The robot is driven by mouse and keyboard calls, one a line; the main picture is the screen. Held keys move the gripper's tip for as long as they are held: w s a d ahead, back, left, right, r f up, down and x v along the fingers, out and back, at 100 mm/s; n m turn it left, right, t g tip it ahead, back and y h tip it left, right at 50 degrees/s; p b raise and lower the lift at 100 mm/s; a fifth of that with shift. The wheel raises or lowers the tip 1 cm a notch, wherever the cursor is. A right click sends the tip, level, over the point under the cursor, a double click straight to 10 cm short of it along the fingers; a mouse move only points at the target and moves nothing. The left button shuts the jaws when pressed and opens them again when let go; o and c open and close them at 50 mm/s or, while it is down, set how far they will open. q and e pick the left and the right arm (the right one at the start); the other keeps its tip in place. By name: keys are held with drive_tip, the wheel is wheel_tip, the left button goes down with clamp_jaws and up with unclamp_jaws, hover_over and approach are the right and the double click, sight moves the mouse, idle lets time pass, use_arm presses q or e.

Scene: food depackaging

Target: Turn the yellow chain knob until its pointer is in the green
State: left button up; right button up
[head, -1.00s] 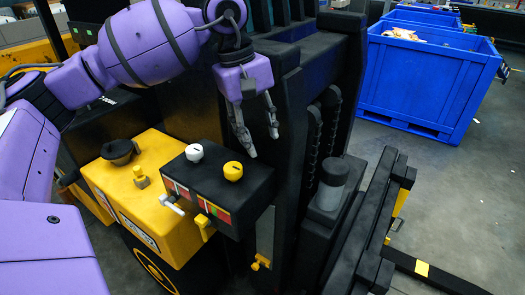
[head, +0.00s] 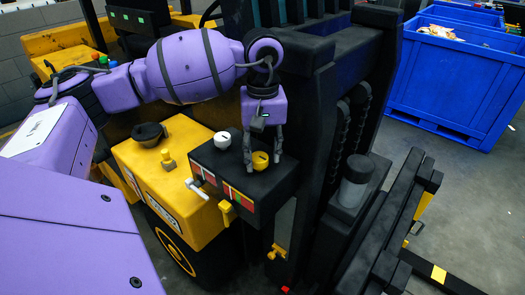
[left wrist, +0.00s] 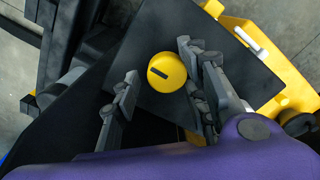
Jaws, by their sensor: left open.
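The yellow chain knob (head: 260,160) sits on top of a black control box (head: 228,167) and has a dark pointer bar across its top. The knob also shows in the left wrist view (left wrist: 167,72), where the bar lies at a slant. Red and green patches (head: 238,196) are on the box's front face. I cannot tell which colour the pointer is at. My left gripper (head: 263,162) is open and points down, one finger on each side of the knob. In the left wrist view (left wrist: 158,62) gaps show between fingers and knob. My right gripper is not in view.
A white knob (head: 222,139) stands just left of the yellow one. A white lever (head: 200,188) and a yellow lever (head: 228,211) stick out of the box front. A yellow console (head: 180,190) adjoins on the left, and a dark mast (head: 315,120) rises close on the right.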

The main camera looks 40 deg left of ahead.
use_arm(q)
drive_tip(key=shift+c, duration=0.3)
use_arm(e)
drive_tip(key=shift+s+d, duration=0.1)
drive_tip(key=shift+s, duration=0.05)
use_arm(q)
drive_tip(key=c, duration=0.9)
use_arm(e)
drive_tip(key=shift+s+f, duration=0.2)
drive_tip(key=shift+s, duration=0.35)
